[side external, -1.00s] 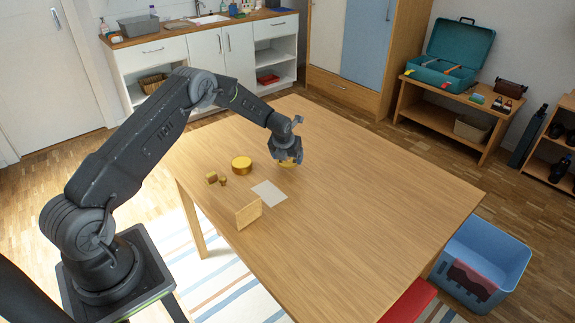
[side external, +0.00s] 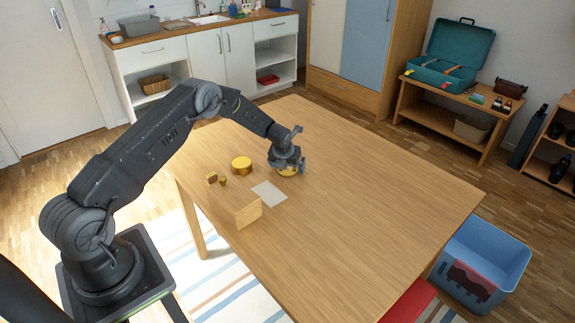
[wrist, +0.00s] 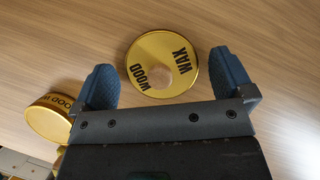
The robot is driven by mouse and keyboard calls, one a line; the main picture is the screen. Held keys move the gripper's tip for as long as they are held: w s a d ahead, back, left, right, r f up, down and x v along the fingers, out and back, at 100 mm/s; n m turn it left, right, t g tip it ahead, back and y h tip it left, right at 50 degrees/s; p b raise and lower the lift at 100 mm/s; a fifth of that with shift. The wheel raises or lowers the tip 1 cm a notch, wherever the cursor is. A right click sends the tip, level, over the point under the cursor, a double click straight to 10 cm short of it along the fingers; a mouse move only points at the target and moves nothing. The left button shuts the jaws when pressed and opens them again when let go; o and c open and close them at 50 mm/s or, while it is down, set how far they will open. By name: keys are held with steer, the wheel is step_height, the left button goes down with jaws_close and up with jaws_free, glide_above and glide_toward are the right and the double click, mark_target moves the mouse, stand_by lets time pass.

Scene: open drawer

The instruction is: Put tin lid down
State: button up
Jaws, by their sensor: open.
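The tin lid (wrist: 148,50) is a round gold disc marked "WOOD WAX" with a pale spot near its middle. It appears to lie flat on the table, printed face up. My gripper (wrist: 166,80) is open, with one blue-grey finger on each side of the lid and a visible gap to it. In the side view my gripper (side external: 290,164) is low over the table and partly covers the lid (side external: 287,173). The gold tin (side external: 242,165) stands to the left; it also shows in the wrist view (wrist: 47,119).
A small brown block (side external: 211,178) and a small gold piece (side external: 223,181) sit left of the tin. A pale grey sheet (side external: 270,193) lies nearer, beside an upright wooden panel (side external: 248,213). The table's right side (side external: 380,190) is clear.

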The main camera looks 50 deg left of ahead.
steer(key=s+d+r+n, duration=0.5)
steer(key=s+r, duration=0.1)
steer(key=r, duration=0.5)
steer(key=s+d+r+n+t, duration=0.1)
steer(key=s+d+r+n, duration=0.4)
steer(key=r, duration=0.5)
steer(key=s+d+r+n, duration=0.4)
steer(key=s+d+r, duration=0.15)
steer(key=r, duration=0.55)
steer(key=s+d+r+n+h, duration=0.1)
steer(key=s+d+n, duration=0.2)
steer(key=s+n, duration=0.5)
steer(key=s+d+r+n+h, duration=0.1)
steer(key=s+d+n, duration=0.3)
steer(key=s+n, duration=0.4)
steer(key=s+r, duration=0.1)
steer(key=s, duration=0.5)
steer(key=shift+d+r+t, duration=0.15)
steer(key=shift+d+t, duration=0.05)
steer(key=shift+t, duration=0.1)
